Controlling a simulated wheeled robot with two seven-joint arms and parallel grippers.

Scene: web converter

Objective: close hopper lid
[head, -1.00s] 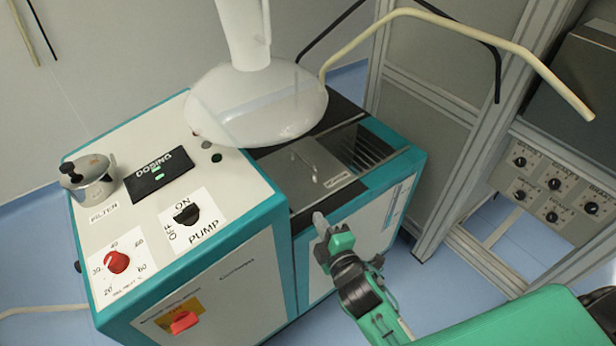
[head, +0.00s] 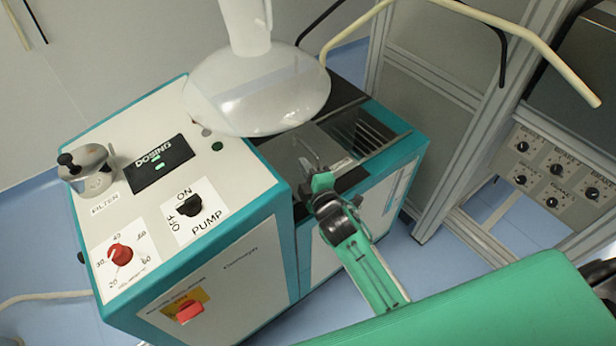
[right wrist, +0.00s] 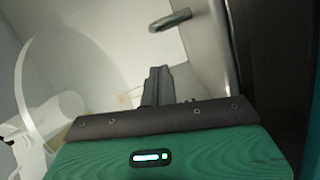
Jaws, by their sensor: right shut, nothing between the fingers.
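The hopper lid (head: 282,157) is a flat grey metal plate with a small bar handle, on top of the teal and white machine. The dark slotted hopper opening (head: 368,138) shows uncovered to the right of the lid. My right gripper (head: 308,172) is shut and empty over the lid, close to the handle; its arm hides the lid's front part. In the right wrist view the shut fingers (right wrist: 158,82) point toward the metal handle (right wrist: 170,21), with a visible gap between them. My left gripper is not in view.
A large translucent bowl (head: 258,95) hangs over the lid's back left side. The control panel with the pump switch (head: 189,205) and red knob (head: 120,254) is left. A metal frame (head: 465,140) and a cream bent pipe (head: 490,20) stand right.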

